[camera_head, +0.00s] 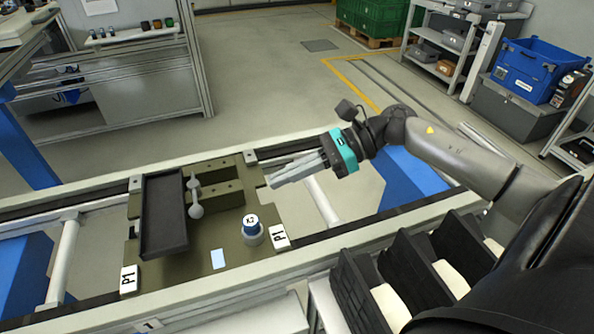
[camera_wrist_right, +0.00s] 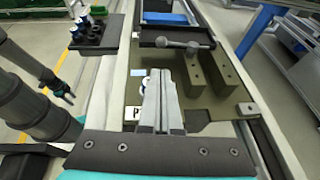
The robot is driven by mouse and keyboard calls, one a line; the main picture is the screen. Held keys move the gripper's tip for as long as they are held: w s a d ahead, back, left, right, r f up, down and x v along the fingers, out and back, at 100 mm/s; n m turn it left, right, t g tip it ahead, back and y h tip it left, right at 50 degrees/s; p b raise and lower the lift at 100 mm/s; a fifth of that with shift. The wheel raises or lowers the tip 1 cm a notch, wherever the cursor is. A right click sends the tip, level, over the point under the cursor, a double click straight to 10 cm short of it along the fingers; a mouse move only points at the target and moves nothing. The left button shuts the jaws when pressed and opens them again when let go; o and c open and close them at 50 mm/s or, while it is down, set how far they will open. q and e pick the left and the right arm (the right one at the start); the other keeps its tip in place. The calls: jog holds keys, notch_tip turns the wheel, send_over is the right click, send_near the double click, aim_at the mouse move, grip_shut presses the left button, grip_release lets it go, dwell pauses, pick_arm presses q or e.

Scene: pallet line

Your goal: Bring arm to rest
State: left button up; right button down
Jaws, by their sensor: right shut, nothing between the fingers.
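My right gripper (camera_head: 274,180) reaches in from the right and hangs over the right edge of the olive pallet plate (camera_head: 222,238). Its fingers are together with nothing between them; they also show in the right wrist view (camera_wrist_right: 163,76). The gripper appears apart from these. A dark arm with a small gripper (camera_wrist_right: 66,94), apparently my left one, shows at the left of the wrist view; its jaws are too small to judge.
The plate sits on conveyor rails (camera_head: 90,208). Black bins (camera_head: 414,275) stand at the lower right, below my right arm. A dark holder with blue-topped parts (camera_wrist_right: 97,32) shows in the wrist view. A bench (camera_head: 140,65) and a shelf (camera_head: 440,47) stand farther back, with open floor between.

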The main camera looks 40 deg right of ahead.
jog(key=shift+v, duration=1.15)
